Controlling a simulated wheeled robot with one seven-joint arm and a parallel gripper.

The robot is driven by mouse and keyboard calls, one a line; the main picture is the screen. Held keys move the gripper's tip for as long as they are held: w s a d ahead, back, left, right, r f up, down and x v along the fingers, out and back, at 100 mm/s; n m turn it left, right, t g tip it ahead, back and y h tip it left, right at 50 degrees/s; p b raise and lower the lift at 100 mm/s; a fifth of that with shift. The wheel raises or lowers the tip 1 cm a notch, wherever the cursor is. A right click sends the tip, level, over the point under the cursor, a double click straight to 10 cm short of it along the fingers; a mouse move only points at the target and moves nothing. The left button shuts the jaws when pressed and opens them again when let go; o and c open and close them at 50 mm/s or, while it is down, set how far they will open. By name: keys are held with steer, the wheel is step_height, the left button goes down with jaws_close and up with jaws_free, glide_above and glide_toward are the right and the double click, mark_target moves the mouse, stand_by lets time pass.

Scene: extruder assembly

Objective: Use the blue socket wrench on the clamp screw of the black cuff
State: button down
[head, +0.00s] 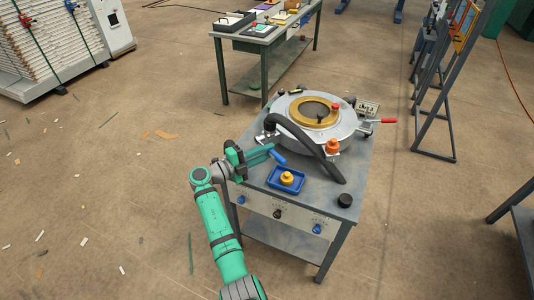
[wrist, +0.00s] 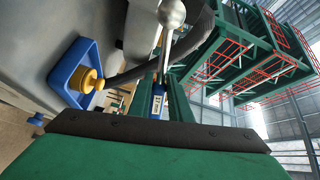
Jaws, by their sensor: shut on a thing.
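My gripper (head: 268,152) is shut on the blue socket wrench (head: 279,159), above the near left part of the grey cart top. In the wrist view, the wrench's blue part (wrist: 158,96) shows between the two green fingers. A bright metal shaft with a rounded end (wrist: 171,14) shows beyond it; I cannot tell whether it belongs to the wrench. A thick black hose (head: 306,140) curves over the machine's near side, just right of the wrench. I cannot make out the black cuff or its clamp screw clearly. The wrench appears apart from the hose.
A round metal machine (head: 318,112) with a gold ring fills the back of the cart (head: 258,183). A blue tray (head: 270,182) holds a yellow knob (head: 287,178). An orange knob (head: 333,147) and a black puck (head: 345,200) are to the right. Open floor lies left.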

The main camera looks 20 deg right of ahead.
steer(key=w+r+n, duration=0.6)
steer(key=r+n, duration=0.1)
steer(key=n, duration=0.5)
steer(key=shift+w+a+n, duration=0.15)
steer(key=shift+a+n, duration=0.1)
steer(key=shift+n, duration=0.05)
steer(key=shift+d+r, duration=0.1)
steer(key=shift+d, duration=0.55)
steer(key=shift+a, duration=0.15)
stand_by(0.4)
steer(key=shift+a, duration=0.25)
steer(key=shift+a, duration=0.45)
stand_by(2.8)
